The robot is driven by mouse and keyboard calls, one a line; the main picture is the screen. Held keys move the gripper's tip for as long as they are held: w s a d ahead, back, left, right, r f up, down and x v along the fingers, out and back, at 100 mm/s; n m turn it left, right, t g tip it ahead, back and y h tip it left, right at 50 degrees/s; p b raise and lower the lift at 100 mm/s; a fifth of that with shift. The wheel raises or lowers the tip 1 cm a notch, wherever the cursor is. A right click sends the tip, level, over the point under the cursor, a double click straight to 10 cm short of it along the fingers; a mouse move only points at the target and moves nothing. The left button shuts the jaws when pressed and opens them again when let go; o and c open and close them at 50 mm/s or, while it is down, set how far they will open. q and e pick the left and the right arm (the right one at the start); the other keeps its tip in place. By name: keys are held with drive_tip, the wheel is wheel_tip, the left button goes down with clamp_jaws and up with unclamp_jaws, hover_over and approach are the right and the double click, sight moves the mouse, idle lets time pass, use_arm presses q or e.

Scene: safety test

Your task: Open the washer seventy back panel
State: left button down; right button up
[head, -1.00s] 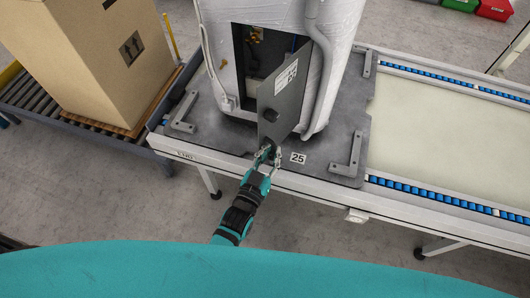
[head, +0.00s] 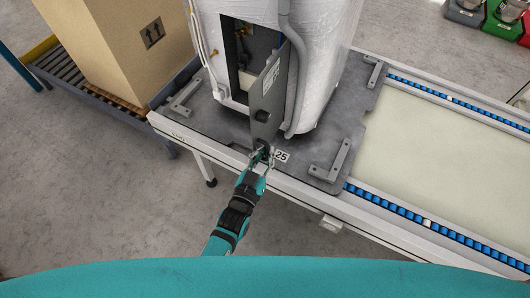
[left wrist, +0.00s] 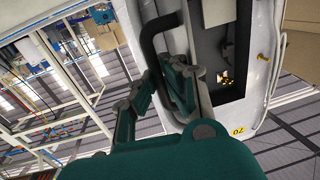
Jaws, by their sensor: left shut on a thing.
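The washer (head: 325,60) is a white, wrapped-looking body standing on a dark grey plate. It also shows in the left wrist view (left wrist: 258,75), with a yellow "70" label near its lower edge. Its grey back panel (head: 268,92) stands swung out from a dark opening (head: 241,75) with fittings inside; the opening also shows in the left wrist view (left wrist: 228,75). My left gripper (head: 262,151) is shut on the back panel at its lower near corner. The exact contact is partly hidden by the fingers. My right gripper is not in view.
The grey plate (head: 215,118) with metal corner brackets lies on a conveyor (head: 450,150) with blue roller strips. A grey hose (head: 298,70) runs down beside the panel. A cardboard box (head: 120,45) stands on a roller conveyor at left. Floor in front is clear.

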use_arm(q)
drive_tip(key=c, duration=1.4)
unclamp_jaws()
drive_tip(key=v, duration=1.2)
drive_tip(key=s+a+f+g+y, duration=0.1)
drive_tip(key=s+a+f+g, duration=0.1)
drive_tip(key=f, duration=0.6)
drive_tip(key=s+a+f+g+y, duration=0.1)
drive_tip(key=s+a+f+g, duration=0.15)
drive_tip(key=f, duration=0.55)
drive_tip(key=s+a+f+g+y, duration=0.1)
drive_tip(key=s+a+f+g, duration=0.15)
drive_tip(key=f, duration=0.55)
drive_tip(key=s+a+f+g+y, duration=0.1)
drive_tip(key=s+a+f+g, duration=0.2)
drive_tip(key=s, duration=0.4)
drive_tip(key=s+a+f+n+g+y, duration=0.1)
drive_tip(key=s+a+f+g, duration=0.1)
drive_tip(key=s+a+f, duration=0.3)
drive_tip(key=s+a+f+g+y, duration=0.1)
drive_tip(key=s+a+f+g, duration=0.2)
drive_tip(key=s+f, duration=0.5)
drive_tip(key=shift+s+a+f+n+g+y, duration=0.15)
drive_tip(key=shift+s+a+n+y, duration=0.1)
drive_tip(key=shift+s, duration=0.3)
drive_tip(key=shift+s+a+f+n+g+y, duration=0.15)
drive_tip(key=shift+s+a, duration=0.15)
drive_tip(key=shift+s, duration=0.3)
